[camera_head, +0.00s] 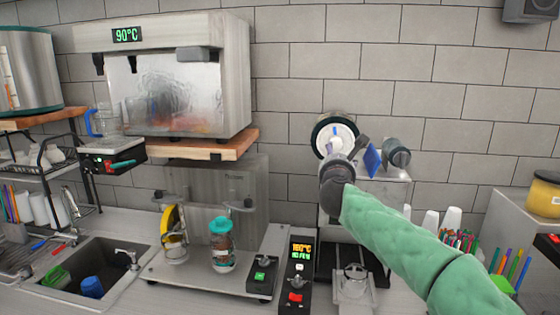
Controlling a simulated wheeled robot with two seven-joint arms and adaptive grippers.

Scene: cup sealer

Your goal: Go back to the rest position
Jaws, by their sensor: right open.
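My right arm, in a green sleeve, reaches in from the lower right. Its dark wrist and right gripper (365,153) are in front of the upper part of the cup sealer (398,190) and hide part of it. The gripper is open, and I see nothing held in it. The sealer's white film roll (340,138) shows just behind and left of the gripper. A clear cup (354,281) is low at the front of the sealer, below my forearm. My left gripper is not in view.
A shaker machine (205,270) holding a teal-lidded bottle (221,246) stands left of the sealer. A water boiler (165,85) stands on a wooden shelf, with a sink (85,270) below left. White cups (450,220) and colored straws (512,268) are near my forearm on the right.

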